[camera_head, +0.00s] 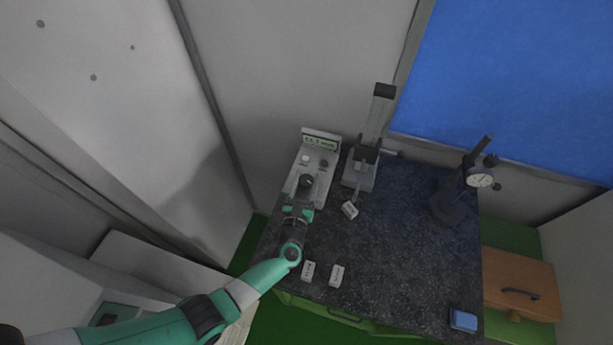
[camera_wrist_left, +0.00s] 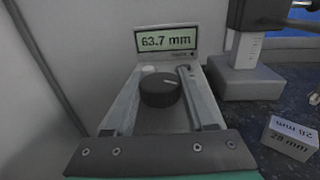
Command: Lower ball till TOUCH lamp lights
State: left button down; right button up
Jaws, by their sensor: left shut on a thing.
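My left gripper (camera_head: 306,184) is shut on the black round knob (camera_wrist_left: 160,90) of a grey control box (camera_head: 324,166), one finger on each side. The box's display (camera_wrist_left: 167,40) reads 63.7 mm. A small pale round spot (camera_wrist_left: 149,70), perhaps the lamp, shows behind the knob and looks unlit; its label is not legible. A grey column stand (camera_head: 378,120) with a dark carriage (camera_head: 367,153) stands right of the box. Its base (camera_wrist_left: 245,82) shows in the wrist view. I cannot make out the ball. My right gripper is not in view.
A block marked 28 mm (camera_wrist_left: 290,137) lies on the dark speckled bench (camera_head: 390,245), right of the knob. Two pale blocks lie near the front edge. A dial gauge stand (camera_head: 455,195) and a blue block (camera_head: 463,320) are at right. The bench middle is clear.

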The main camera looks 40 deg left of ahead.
pick_arm(q)
jog(key=shift+r+n+g+y, duration=0.3)
jog(key=shift+n+y, duration=0.1)
jog(key=shift+y, duration=0.1)
jog(key=shift+c, duration=1.2)
grip_release()
jog(key=shift+f, duration=0.15)
jog(key=shift+s, duration=0.1)
jog(key=v, duration=1.1)
jog(key=shift+s+d, duration=0.15)
jog(key=shift+d, duration=0.05)
